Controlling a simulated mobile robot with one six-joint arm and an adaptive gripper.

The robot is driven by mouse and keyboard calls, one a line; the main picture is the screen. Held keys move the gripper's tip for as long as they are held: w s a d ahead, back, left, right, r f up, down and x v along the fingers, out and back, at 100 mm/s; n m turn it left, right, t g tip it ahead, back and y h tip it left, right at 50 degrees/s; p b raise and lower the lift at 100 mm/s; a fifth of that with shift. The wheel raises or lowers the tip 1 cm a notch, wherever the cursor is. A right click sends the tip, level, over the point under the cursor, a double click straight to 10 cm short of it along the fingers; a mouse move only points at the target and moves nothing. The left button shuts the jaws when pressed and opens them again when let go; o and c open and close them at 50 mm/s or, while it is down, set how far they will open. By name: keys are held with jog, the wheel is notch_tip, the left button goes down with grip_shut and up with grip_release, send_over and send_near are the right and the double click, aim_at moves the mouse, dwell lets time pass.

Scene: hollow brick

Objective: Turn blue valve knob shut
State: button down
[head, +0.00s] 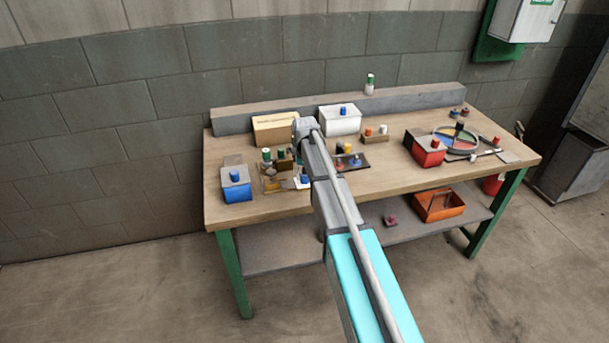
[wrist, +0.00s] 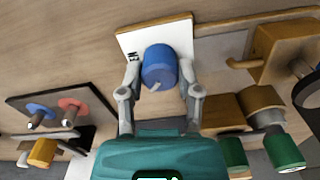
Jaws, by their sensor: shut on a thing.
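In the wrist view, a blue knob (wrist: 158,66) stands in front of a white plate (wrist: 180,36) with dark lettering, partly cut off by my finger. My gripper (wrist: 159,72) has one finger on each side of the knob, closed on it. The knob's lower mounting is not clear to me. In the head view, a small blue piece (head: 305,178) shows beside my arm, and seems to be the same knob; my fingers there are hard to make out.
Green knobs (wrist: 284,151) on wooden blocks stand close on the right in the wrist view. A dark board (wrist: 45,103) with blue and red discs lies on the left. In the head view, a blue box (head: 237,192), a white box (head: 340,124) and a red box (head: 425,155) stand on the workbench (head: 400,186).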

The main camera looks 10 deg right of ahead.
jog(key=n, duration=0.4)
jog(key=shift+n, duration=2.3)
jog(key=shift+c, duration=1.5)
grip_release()
jog(key=shift+m, duration=0.3)
